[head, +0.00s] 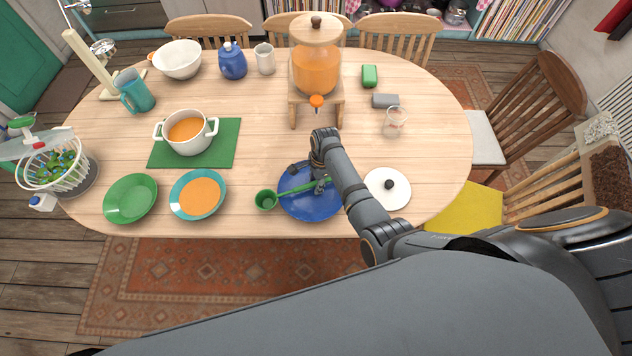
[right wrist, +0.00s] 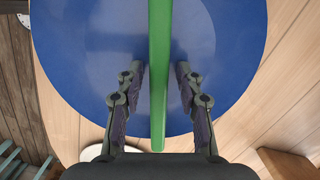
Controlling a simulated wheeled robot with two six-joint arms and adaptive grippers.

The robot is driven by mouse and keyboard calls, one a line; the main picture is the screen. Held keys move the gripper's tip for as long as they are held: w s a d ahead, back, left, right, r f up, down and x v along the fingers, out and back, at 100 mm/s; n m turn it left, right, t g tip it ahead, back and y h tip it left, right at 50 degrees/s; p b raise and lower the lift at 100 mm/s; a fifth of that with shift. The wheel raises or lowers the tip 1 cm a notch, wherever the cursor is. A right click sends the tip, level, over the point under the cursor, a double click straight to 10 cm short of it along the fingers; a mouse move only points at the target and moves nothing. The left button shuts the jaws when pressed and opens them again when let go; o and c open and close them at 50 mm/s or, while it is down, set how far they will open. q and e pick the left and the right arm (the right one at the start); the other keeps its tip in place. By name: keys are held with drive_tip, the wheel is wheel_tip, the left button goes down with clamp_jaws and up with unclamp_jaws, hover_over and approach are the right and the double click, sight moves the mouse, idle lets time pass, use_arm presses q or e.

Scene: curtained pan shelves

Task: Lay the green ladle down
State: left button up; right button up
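The green ladle (head: 265,201) lies across the blue plate (head: 311,208) near the table's front edge. Its bowl is beyond the plate's left side, and its handle runs right across the plate. Whether the bowl touches the table I cannot tell. My right gripper (head: 311,178) is above the plate at the handle. In the right wrist view, its open fingers (right wrist: 160,72) stand on either side of the green handle (right wrist: 158,85), with a gap on both sides. The blue plate (right wrist: 90,60) shows beneath. My left gripper is not in view.
A white lid (head: 378,197) with a black knob is right of the plate. A turquoise plate (head: 178,211) with orange soup and a green plate (head: 130,198) are to the left. A white pot (head: 189,147) stands on a green mat (head: 226,143). The middle of the table is clear.

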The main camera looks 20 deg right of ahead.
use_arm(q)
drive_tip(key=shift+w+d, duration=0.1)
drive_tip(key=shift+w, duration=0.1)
use_arm(e)
drive_tip(key=shift+r, duration=0.1)
drive_tip(key=shift+r, duration=0.3)
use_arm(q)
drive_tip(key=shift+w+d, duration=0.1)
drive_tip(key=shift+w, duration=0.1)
use_arm(e)
wheel_tip(320, 180, up, 12)
drive_tip(key=d, duration=0.1)
drive_tip(key=shift+d+f, duration=0.2)
drive_tip(key=shift+f, duration=0.05)
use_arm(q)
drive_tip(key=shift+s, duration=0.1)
